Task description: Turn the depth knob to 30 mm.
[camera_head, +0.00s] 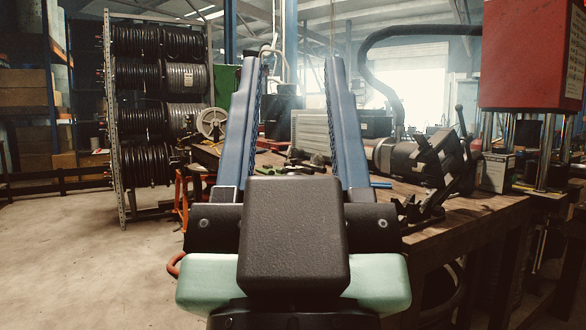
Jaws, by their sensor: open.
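My gripper (292,62) fills the middle of the view, with its two blue fingers pointing away from me. The fingers are wide apart, and nothing shows held between them. I cannot make out a depth knob or any mm scale. A grey and black machine (405,158) with an upright lever is on the workbench, right of my gripper. I cannot tell whether it is the hose crimper. My gripper's body and fingers hide part of the bench.
The wooden workbench (468,207) runs along the right, with small tools on it. A red machine (525,55) on metal columns stands at the far right. A rack of black hose reels (150,105) stands at the left. The concrete floor (85,255) at lower left is clear.

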